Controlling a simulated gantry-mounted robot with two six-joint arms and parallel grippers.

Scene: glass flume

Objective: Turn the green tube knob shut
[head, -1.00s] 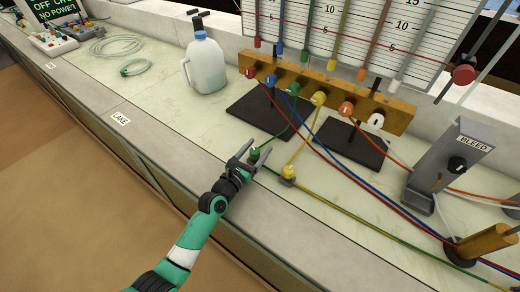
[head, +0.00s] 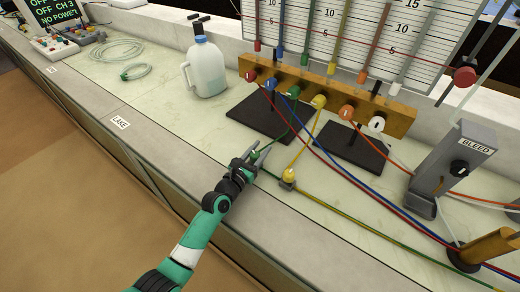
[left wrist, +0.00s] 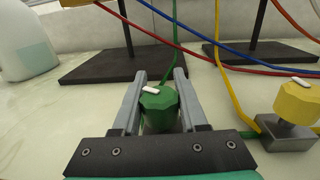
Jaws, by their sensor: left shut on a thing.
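The green tube knob (left wrist: 159,108) is a faceted green cap with a white mark on its top. In the left wrist view the mark lies nearly crosswise, tilted slightly. My left gripper (head: 256,153) reaches it from the front edge of the bench in the head view. In the left wrist view its two grey fingers (left wrist: 160,76) stand on either side of the knob, shut on it. The base of the knob is mostly hidden by the gripper. A green tube (head: 299,125) runs behind it. My right gripper is not in view.
A yellow knob (left wrist: 298,101) on a grey block stands close to the right. Red and blue tubes (head: 328,161) cross behind it. Dark base plates (head: 262,113) and a white jug (head: 207,68) stand further back. The bench to the left is mostly clear.

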